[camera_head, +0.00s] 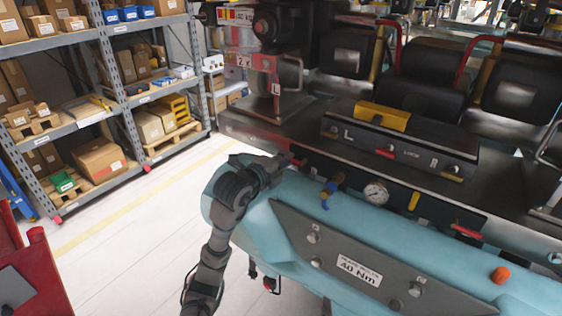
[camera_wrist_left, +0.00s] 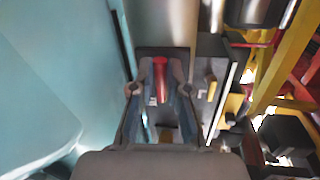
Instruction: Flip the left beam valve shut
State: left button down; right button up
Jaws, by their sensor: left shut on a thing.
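The left beam valve has a red handle (camera_wrist_left: 160,80), which stands upright between my gripper's fingers in the wrist view. In the head view only a small red end of this handle (camera_head: 299,161) shows past my gripper. My left gripper (camera_head: 283,166) reaches over the left end of the light blue beam and is shut on the red handle; its fingers also show in the wrist view (camera_wrist_left: 159,90). Most of the valve is hidden by the gripper in the head view. My right gripper is not in view.
The recess behind the light blue beam (camera_head: 245,213) holds a blue valve (camera_head: 331,188), a round gauge (camera_head: 376,193), a yellow handle (camera_head: 414,200) and another red handle (camera_head: 467,232). A black control panel (camera_head: 400,145) sits above.

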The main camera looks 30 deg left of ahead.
pick_arm(q)
jog(key=m, duration=0.1)
jog(key=d+m+b, duration=0.1)
jog(key=m, duration=0.1)
jog(key=shift+r+y+b, duration=0.3)
jog(key=shift+r+y, duration=0.05)
jog(key=shift+y, duration=0.05)
jog(key=m+b, duration=0.1)
jog(key=d+m+b, duration=0.1)
jog(key=m, duration=0.1)
jog(key=shift+r+y, duration=0.4)
jog(key=m+b, duration=0.2)
jog(key=m, duration=0.1)
jog(key=d+m+t+y+b, duration=0.1)
jog(key=shift+d+r, duration=0.1)
jog(key=shift+r, duration=0.15)
jog(key=m+b, duration=0.1)
jog(key=d+m+b, duration=0.1)
jog(key=m+b, duration=0.1)
jog(key=shift+r+m+t, duration=0.15)
jog(key=shift+m+t, duration=0.15)
jog(key=shift+s+d+m, duration=0.1)
jog(key=shift+d+m, duration=0.05)
jog(key=shift+m, duration=0.25)
jog(key=shift+d+r+b, duration=0.1)
jog(key=shift+r+b, duration=0.05)
jog(key=shift+b, duration=0.2)
